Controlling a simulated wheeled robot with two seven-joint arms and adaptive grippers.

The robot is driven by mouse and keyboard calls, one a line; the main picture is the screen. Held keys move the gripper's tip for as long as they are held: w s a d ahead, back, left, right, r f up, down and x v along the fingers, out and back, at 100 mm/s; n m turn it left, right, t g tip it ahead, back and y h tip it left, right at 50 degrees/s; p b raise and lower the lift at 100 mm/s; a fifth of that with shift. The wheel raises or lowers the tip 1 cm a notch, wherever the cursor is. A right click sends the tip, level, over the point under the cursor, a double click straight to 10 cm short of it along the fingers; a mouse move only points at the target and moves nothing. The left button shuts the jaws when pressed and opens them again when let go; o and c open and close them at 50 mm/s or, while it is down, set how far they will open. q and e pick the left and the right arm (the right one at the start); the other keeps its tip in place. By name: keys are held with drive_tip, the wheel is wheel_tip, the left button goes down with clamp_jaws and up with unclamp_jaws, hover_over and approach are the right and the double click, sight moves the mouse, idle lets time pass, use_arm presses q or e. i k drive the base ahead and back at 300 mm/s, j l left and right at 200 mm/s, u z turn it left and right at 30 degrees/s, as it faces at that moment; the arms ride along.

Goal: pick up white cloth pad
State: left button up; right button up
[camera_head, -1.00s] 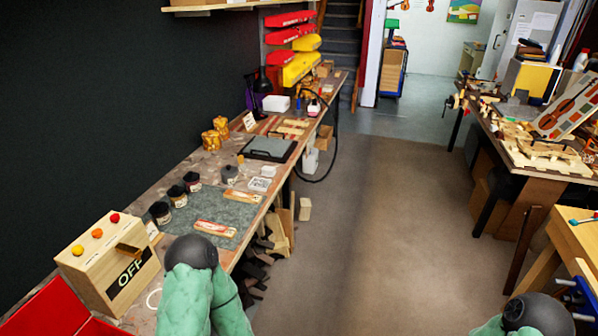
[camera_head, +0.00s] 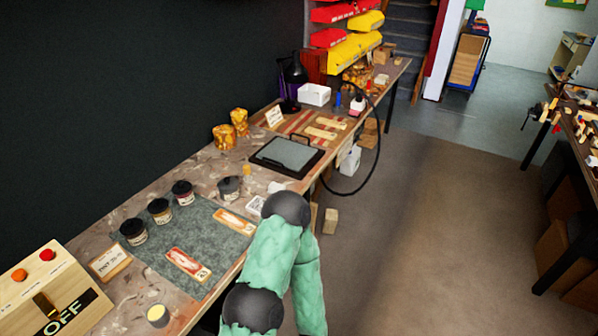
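Two small white pieces lie near the bench's front edge in the head view: a plain whitish one (camera_head: 276,187) and a white patterned square (camera_head: 256,205). I cannot tell whether either is the cloth pad. My green arm with dark round joints rises from the bottom middle, and its upper joint partly covers the area beside them. Neither gripper shows.
The long bench (camera_head: 185,222) runs along the dark wall. It holds a grey mat (camera_head: 215,236), several dark jars (camera_head: 160,211), a black-framed tray (camera_head: 286,155), a white box (camera_head: 314,94) and an OFF box (camera_head: 62,298). Open floor (camera_head: 420,240) lies to the right.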

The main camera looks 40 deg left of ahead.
sight(274, 188)
drive_tip(key=i, duration=1.95)
drive_tip(key=i+u, duration=0.4)
drive_tip(key=i+l+u, duration=0.15)
drive_tip(key=u, duration=0.25)
drive_tip(key=i+l+u, duration=0.25)
drive_tip(key=u, duration=0.15)
drive_tip(key=i, duration=0.1)
